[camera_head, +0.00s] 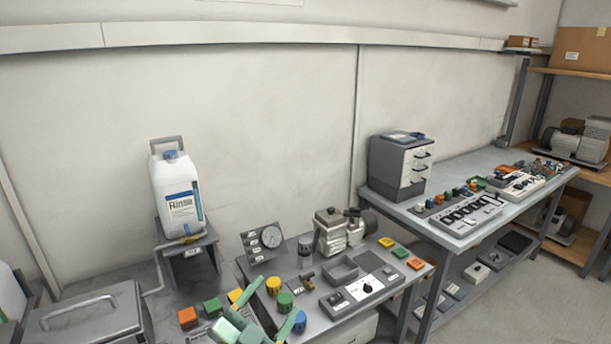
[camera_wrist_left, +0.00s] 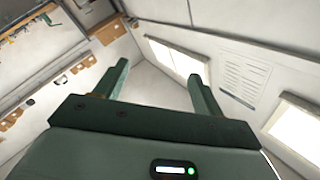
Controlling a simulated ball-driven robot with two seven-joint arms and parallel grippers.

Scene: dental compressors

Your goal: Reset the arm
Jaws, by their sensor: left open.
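My left gripper (camera_head: 269,307) shows at the bottom of the head view, in front of the near bench. Its two green fingers are spread apart with nothing between them. In the left wrist view the left gripper (camera_wrist_left: 157,88) is also open and empty, with the wall and ceiling lights behind it. My right gripper is in neither view.
The near bench holds a gauge panel (camera_head: 264,240), a metal compressor (camera_head: 335,232), a control box (camera_head: 362,290) and several coloured blocks and knobs. A Rinse jug (camera_head: 177,195) stands on a grey stand at left. A second bench (camera_head: 460,165) with a drawer unit (camera_head: 398,166) is at right.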

